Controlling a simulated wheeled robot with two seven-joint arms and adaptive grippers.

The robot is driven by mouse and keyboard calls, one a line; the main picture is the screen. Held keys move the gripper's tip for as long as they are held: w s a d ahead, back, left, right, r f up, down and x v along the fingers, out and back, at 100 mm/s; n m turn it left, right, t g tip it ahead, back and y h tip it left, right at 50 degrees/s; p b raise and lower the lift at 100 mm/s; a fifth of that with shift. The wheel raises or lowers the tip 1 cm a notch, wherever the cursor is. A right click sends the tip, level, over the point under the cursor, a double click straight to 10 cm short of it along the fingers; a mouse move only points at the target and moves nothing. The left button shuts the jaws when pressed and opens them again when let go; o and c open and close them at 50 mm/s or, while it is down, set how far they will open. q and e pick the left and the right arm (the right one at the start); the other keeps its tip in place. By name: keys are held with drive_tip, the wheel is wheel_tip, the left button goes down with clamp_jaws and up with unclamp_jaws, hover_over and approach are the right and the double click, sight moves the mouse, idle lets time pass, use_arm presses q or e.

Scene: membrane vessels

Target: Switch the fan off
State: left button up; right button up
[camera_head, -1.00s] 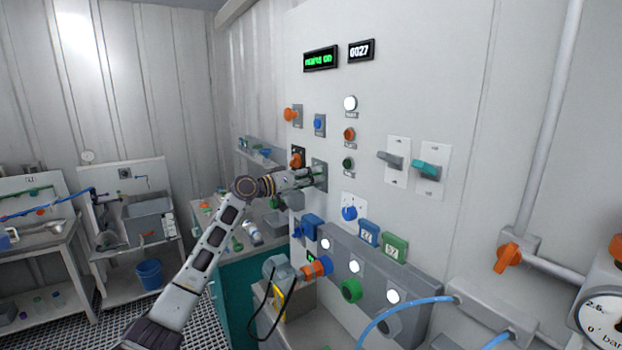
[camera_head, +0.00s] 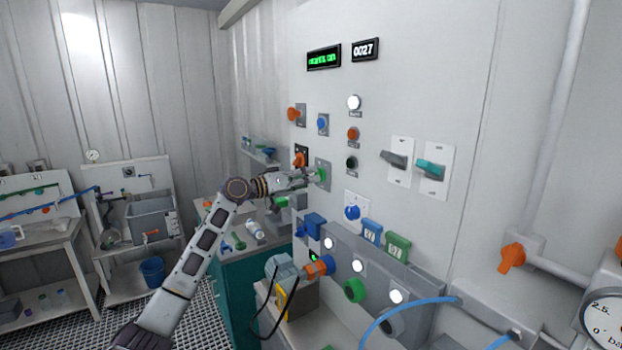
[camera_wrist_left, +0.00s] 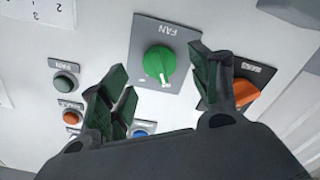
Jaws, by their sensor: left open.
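The fan switch is a round green knob (camera_head: 321,174) on a grey plate on the wall panel. In the left wrist view the knob (camera_wrist_left: 160,64) sits below an upside-down FAN label, its white mark pointing toward the bottom of the picture. My left gripper (camera_head: 308,177) is just in front of the plate in the head view. In the left wrist view its two dark green-padded fingers (camera_wrist_left: 166,88) are spread apart, one to each side of the knob, with nothing between them. My right gripper is not in view.
An orange switch (camera_wrist_left: 244,91) is close beside one finger; it also shows in the head view (camera_head: 300,160). A blue button (camera_head: 322,124) is above. A green display (camera_head: 323,57) is high on the panel. Connectors and a blue hose (camera_head: 420,303) are below.

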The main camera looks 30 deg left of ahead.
use_arm(q)
drive_tip(key=v, duration=0.8)
drive_tip(key=shift+s+a, duration=0.25)
drive_tip(key=shift+s, duration=0.1)
idle(0.4)
